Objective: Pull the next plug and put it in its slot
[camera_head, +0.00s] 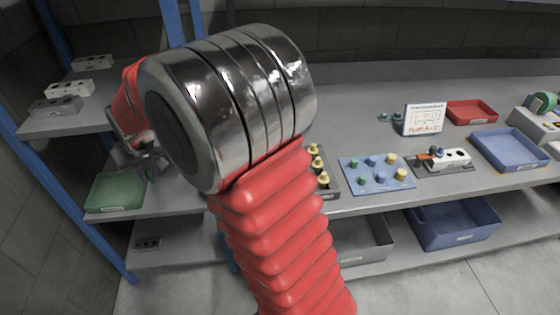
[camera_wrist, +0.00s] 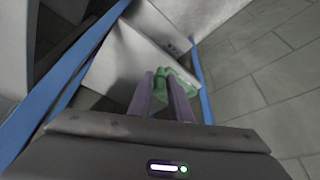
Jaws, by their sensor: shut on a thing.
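My gripper (camera_head: 148,160) hangs at the left over the shelf, near a green tray (camera_head: 114,192); my arm hides part of it. A blue board (camera_head: 374,186) on the bench holds several yellow, blue and green plugs. A dark block with yellow plugs (camera_head: 316,165) stands to its left, partly behind my arm. Several grey blocks with holes (camera_head: 92,62) lie on the left shelf.
A sign (camera_head: 424,119), a red tray (camera_head: 471,112) and a blue tray (camera_head: 510,150) stand on the bench at the right. A blue bin (camera_head: 455,226) and a grey bin (camera_head: 366,242) are below. Blue posts (camera_head: 62,183) edge the left shelves.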

